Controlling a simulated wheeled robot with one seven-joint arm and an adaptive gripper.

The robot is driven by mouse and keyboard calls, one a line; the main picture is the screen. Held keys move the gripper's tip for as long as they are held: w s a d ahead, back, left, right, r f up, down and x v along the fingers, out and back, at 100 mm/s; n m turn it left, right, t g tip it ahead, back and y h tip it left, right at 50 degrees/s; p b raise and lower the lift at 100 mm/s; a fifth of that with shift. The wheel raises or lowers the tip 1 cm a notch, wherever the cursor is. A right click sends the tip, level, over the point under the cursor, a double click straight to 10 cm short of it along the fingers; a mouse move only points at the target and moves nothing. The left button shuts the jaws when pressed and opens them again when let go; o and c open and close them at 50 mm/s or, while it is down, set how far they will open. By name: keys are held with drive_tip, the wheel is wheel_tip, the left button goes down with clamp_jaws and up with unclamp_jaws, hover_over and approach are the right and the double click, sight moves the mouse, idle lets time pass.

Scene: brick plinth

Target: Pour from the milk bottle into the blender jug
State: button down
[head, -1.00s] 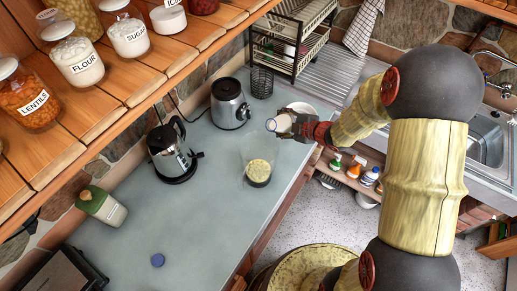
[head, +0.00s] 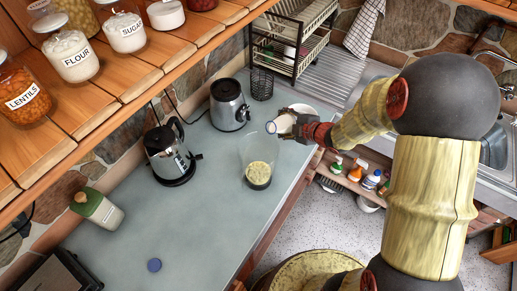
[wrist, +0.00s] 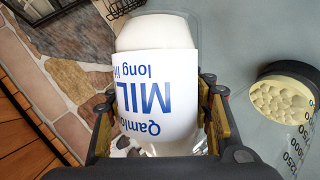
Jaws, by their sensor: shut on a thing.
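The milk bottle (head: 281,124) is held tilted, close to lying on its side, with its end toward the left in the head view. My gripper (head: 306,129) is shut on it; in the wrist view its fingers grip both sides of the bottle (wrist: 155,85), whose blue MILK lettering reads upside down. The clear blender jug (head: 257,152) stands upright on the counter, with pale lumpy contents low inside and a dark base. The bottle's left end is above and slightly right of the jug's rim. The jug also shows at the right in the wrist view (wrist: 285,95). No stream is visible.
The blender's motor base (head: 229,105) and a kettle (head: 170,152) stand behind the jug. A blue cap (head: 154,265) and a green-topped bottle (head: 101,209) are on the counter (head: 205,220).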

sight(281, 116)
drive_tip(key=shift+w+d+r+n+t+h+b, duration=0.15)
drive_tip(key=shift+w+d+n+t+h+b, duration=0.15)
drive_tip(key=shift+b, duration=0.95)
drive_tip(key=shift+w+d+r+n+t+h+b, duration=0.15)
drive_tip(key=shift+n+b, duration=0.25)
drive_tip(key=shift+b, duration=0.8)
drive_tip(key=shift+s+a+r+n+t+h+b, duration=0.25)
drive_tip(key=shift+r+b, duration=0.2)
drive_tip(key=shift+b, duration=0.55)
drive_tip(key=shift+s+a+r+n+t+h+b, duration=0.2)
drive_tip(key=shift+r+b, duration=0.25)
drive_tip(key=shift+b, duration=0.55)
drive_tip(key=shift+r+n+b, duration=0.35)
drive_tip(key=shift+r+b, duration=0.25)
drive_tip(key=shift+b, duration=0.7)
idle(0.5)
drive_tip(key=p, duration=0.3)
drive_tip(key=shift+f, duration=0.3)
wheel_tip(281, 116, down, 3)
drive_tip(key=m+p, duration=0.1)
drive_tip(key=p, duration=0.2)
drive_tip(key=m+g+y+p, duration=0.1)
drive_tip(key=p, duration=0.3)
drive_tip(key=shift+w+d+r+m+g+y, duration=0.1)
drive_tip(key=shift+d+m+g+y, duration=0.05)
drive_tip(key=shift+m+g+y, duration=0.15)
drive_tip(key=shift+p, duration=0.5)
